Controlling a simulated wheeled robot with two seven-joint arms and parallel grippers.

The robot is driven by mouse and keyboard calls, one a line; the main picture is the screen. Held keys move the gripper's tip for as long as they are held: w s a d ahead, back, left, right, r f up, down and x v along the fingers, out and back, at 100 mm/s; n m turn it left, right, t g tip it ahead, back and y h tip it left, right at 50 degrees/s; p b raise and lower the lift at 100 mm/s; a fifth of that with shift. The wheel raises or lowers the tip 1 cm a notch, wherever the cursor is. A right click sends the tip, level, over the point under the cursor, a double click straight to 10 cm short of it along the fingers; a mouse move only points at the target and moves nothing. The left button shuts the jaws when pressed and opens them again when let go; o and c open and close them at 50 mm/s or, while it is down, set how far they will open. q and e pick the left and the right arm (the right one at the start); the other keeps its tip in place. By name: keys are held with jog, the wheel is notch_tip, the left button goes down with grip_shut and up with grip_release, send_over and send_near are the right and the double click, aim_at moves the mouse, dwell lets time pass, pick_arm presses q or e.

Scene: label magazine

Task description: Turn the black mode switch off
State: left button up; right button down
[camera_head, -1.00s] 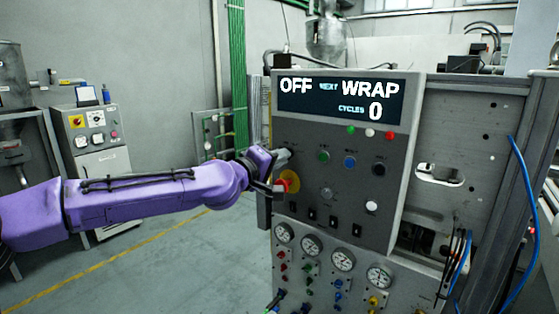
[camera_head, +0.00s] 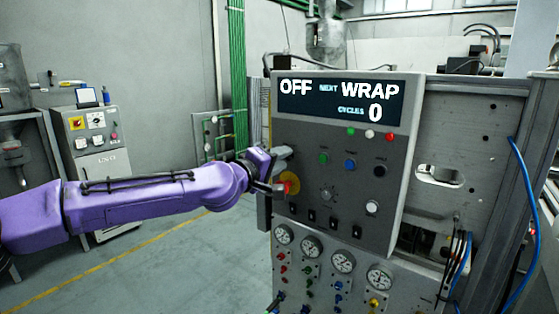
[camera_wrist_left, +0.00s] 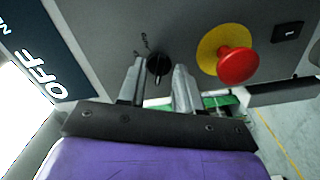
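The black mode switch (camera_wrist_left: 158,66) is a round knob on the grey panel, with small lettering beside it. In the left wrist view it sits between the two fingers of my left gripper (camera_wrist_left: 157,84), with a gap on each side. In the head view my left gripper (camera_head: 285,170) is at the panel's upper left and hides the switch. It is open, with nothing clamped. The display (camera_head: 338,101) reads OFF, NEXT WRAP, CYCLES 0. My right gripper is not in view.
A red emergency button (camera_wrist_left: 237,65) on a yellow disc is close beside the gripper. Several coloured buttons (camera_head: 350,163) and a black knob (camera_head: 380,170) are farther right. Gauges (camera_head: 343,259) fill the lower panel. The floor left of the machine is open.

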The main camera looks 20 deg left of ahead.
pick_arm(q)
jog(key=v, duration=1)
jog(key=shift+s, duration=0.3)
jog(key=shift+a, duration=0.1)
